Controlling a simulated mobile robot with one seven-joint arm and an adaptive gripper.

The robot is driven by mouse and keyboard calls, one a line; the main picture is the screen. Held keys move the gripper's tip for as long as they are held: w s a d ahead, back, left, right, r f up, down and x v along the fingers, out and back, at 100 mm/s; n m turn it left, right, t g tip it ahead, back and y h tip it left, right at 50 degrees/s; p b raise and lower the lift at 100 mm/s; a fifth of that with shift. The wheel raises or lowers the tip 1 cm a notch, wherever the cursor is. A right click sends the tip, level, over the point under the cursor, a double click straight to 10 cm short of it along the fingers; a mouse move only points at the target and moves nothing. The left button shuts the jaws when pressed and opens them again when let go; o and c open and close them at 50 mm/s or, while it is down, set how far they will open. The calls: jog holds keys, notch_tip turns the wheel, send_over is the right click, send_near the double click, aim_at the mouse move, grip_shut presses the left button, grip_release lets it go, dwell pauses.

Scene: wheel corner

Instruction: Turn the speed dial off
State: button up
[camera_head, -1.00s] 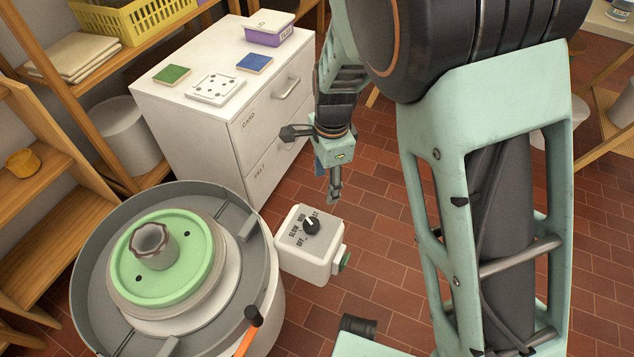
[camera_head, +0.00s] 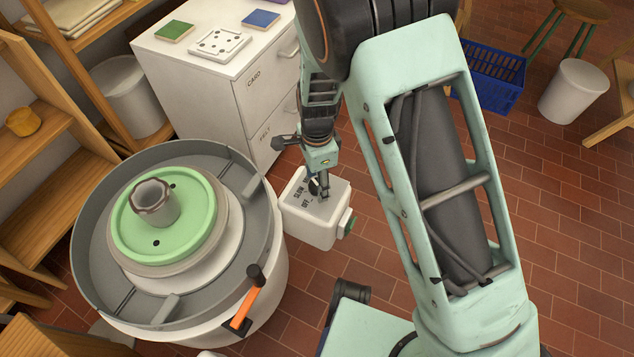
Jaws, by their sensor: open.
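The speed dial is a black knob (camera_head: 314,187) on top of a white control box (camera_head: 310,228) beside the pottery wheel. The words SLOW and OFF show on the box top; the rest of the lettering is hidden behind my gripper. My gripper (camera_head: 324,196) is open and points down right at the dial, covering much of it. I cannot tell whether the fingers touch the knob or which mark it points to. A green button (camera_head: 347,224) sits on the box's right side.
The wheel's grey basin (camera_head: 90,215) with a green disc (camera_head: 190,232) stands directly left of the box. A white drawer cabinet (camera_head: 200,95) stands behind.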

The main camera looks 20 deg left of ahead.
jog(key=c, duration=1.2)
jog(key=shift+o, duration=0.2)
jog(key=shift+n, duration=0.4)
jog(key=n+p, duration=0.2)
jog(key=n, duration=0.8)
jog(key=shift+p, duration=0.3)
jog(key=n, duration=0.7)
jog(key=shift+p, duration=0.3)
jog(key=n, duration=0.6)
jog(key=shift+p, duration=0.35)
